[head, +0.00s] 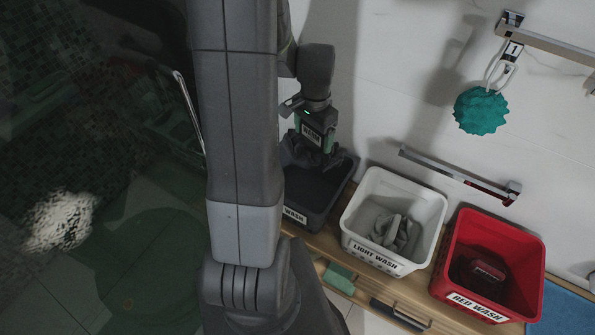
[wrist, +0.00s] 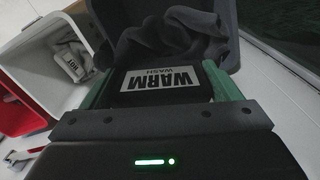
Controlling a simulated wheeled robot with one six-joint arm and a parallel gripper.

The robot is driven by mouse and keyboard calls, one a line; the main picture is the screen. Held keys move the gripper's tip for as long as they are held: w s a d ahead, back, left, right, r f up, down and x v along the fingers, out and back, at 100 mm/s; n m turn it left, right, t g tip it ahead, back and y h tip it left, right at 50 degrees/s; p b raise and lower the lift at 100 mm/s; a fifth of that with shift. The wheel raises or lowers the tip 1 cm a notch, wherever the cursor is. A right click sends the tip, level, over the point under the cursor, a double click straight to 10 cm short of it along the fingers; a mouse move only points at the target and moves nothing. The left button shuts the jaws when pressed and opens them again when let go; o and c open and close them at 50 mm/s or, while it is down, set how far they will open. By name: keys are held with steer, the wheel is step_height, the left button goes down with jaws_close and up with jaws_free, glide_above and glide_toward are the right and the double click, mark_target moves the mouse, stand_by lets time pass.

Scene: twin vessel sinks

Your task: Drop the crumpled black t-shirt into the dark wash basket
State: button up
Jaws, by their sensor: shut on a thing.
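My gripper (head: 314,140) is shut on the crumpled black t-shirt (head: 299,153), over the back part of the dark wash basket (head: 318,198). The basket is dark grey, and my arm hides its left side and part of its label. In the wrist view my gripper (wrist: 161,88) has green fingers on both sides of a black piece with a "WARM WASH" label. The dark folds of the t-shirt (wrist: 165,42) show beyond it, against the grey basket wall (wrist: 229,22). I cannot tell whether the cloth touches the basket.
A white light wash basket (head: 434,205) with grey cloth inside stands right of the dark one. A red wash basket (head: 533,245) with a red item is farther right. A wall rail (head: 455,173) and a hanging teal sponge (head: 481,110) are above them.

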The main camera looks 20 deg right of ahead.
mark_target(312, 144)
steer(key=shift+w, duration=0.1)
steer(key=shift+f+b, duration=0.55)
steer(key=shift+f, duration=0.1)
step_height(312, 144, down, 5)
steer(key=b, duration=0.3)
steer(key=shift+r, duration=0.2)
steer(key=o, duration=1.3)
steer(key=shift+c, duration=0.2)
step_height(312, 144, up, 14)
steer(key=shift+f+b, duration=0.1)
steer(key=shift+b, duration=0.4)
